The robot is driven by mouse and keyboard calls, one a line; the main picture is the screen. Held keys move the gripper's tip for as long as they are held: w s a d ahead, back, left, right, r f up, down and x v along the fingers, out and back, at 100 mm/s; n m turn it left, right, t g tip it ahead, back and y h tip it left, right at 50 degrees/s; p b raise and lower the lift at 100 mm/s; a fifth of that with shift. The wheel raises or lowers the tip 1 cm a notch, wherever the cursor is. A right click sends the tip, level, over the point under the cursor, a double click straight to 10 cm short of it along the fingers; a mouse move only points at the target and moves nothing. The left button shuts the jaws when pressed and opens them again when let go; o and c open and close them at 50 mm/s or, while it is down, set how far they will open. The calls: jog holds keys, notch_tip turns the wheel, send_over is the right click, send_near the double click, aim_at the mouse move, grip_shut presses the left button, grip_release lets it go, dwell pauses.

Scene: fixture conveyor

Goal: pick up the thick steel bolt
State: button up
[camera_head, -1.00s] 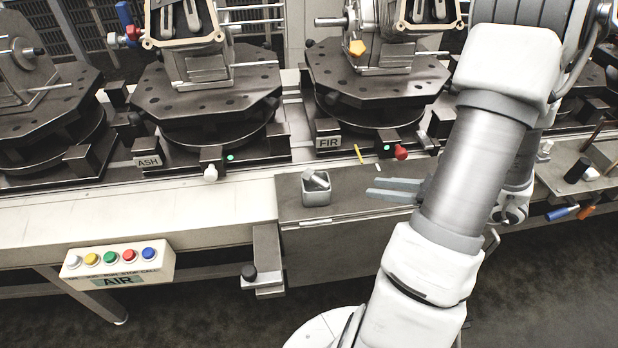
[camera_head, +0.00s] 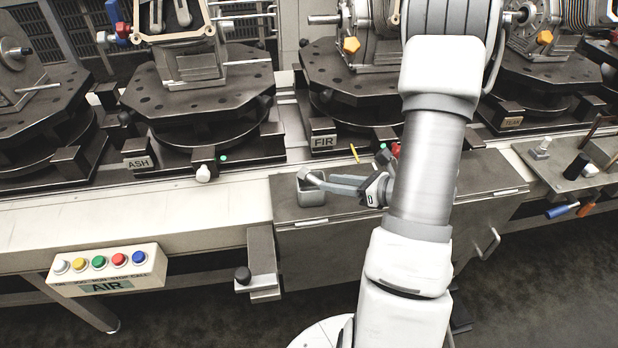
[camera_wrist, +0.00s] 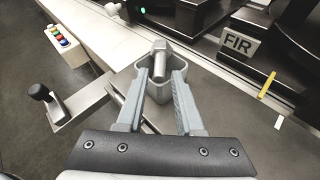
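The thick steel bolt (camera_wrist: 159,62) leans in a small grey square cup (camera_wrist: 140,88), its head up at the rim. In the head view the bolt (camera_head: 312,179) shows at the top of the cup (camera_head: 312,198). My gripper (camera_wrist: 160,76) is open, with one finger on each side of the bolt in the wrist view and gaps between. In the head view my gripper (camera_head: 328,184) reaches in from the right, its fingertips at the cup's rim. The bolt's lower end is hidden inside the cup.
The cup stands on a grey cabinet top (camera_head: 287,212) beside the conveyor. Fixtures marked ASH (camera_head: 138,163) and FIR (camera_head: 324,142) stand behind. A yellow strip (camera_head: 354,152) lies behind the gripper. A black-knobbed lever (camera_head: 243,275) and button box (camera_head: 108,268) are front left.

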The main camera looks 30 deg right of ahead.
aim_at(319, 180)
jog(key=b+x, duration=0.1)
jog(key=x, duration=0.3)
jog(key=shift+w+a+f, duration=0.15)
jog(key=shift+w, duration=0.2)
grip_shut()
dwell(1.1)
